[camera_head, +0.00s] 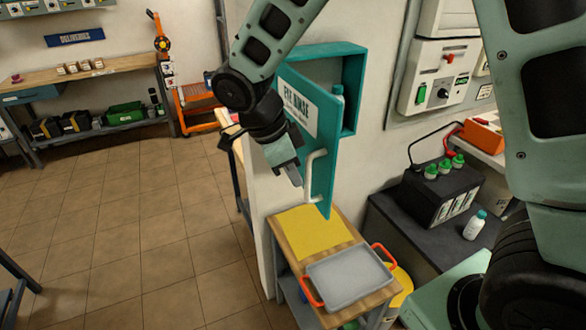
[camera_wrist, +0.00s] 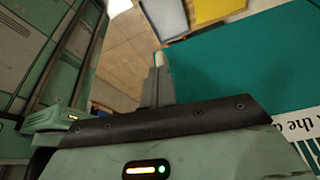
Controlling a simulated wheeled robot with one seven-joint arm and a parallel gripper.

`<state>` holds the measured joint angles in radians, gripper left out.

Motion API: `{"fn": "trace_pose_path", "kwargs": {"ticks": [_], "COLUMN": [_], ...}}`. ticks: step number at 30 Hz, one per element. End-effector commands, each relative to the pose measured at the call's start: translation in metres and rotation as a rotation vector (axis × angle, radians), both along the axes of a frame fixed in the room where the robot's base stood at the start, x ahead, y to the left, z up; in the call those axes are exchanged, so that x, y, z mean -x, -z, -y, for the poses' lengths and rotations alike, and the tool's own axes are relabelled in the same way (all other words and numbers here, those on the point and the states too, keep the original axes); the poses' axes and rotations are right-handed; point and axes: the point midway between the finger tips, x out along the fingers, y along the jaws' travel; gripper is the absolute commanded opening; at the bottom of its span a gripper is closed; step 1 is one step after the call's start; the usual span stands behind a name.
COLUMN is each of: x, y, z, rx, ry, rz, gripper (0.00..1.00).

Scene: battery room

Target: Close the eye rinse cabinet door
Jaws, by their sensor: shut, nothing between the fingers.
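The eye rinse cabinet (camera_head: 352,88) is a teal box on the pale wall, with a bottle (camera_head: 337,104) partly visible inside. Its teal door (camera_head: 324,165) stands open, swung out from the wall, with a white "EYE RINSE" label and a white bar handle (camera_head: 313,175). My gripper (camera_head: 295,179) is shut and empty, on the door's outer face side, just left of the handle. I cannot tell whether it touches the door. In the wrist view the shut fingers (camera_wrist: 157,85) point past the teal door panel (camera_wrist: 225,75), and the pale handle end shows just beyond the fingertips.
Below the door stands a small wooden table (camera_head: 285,240) with a yellow mat (camera_head: 313,231) and a grey tray (camera_head: 348,279) with orange handles. At right, a dark bench holds a black battery (camera_head: 440,197) and a white bottle (camera_head: 474,226). The tiled floor at left is clear.

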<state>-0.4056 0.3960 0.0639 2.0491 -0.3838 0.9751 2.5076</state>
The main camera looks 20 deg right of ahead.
Motion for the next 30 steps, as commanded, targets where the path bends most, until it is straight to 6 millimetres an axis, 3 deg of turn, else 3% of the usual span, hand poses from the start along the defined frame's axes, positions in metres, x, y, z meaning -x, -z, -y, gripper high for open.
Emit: {"fn": "trace_pose_path", "kwargs": {"ticks": [8, 14, 20, 30], "x": [0.000, 0.003, 0.009, 0.008], "y": [0.001, 0.002, 0.005, 0.005], "z": [0.001, 0.012, 0.040, 0.119], "rx": [0.000, 0.000, 0.000, 0.001], "ry": [-0.003, -0.044, -0.157, -0.461], "rz": [0.000, 0.001, 0.004, 0.004], "gripper": [0.00, 0.00, 0.00, 0.00]}}
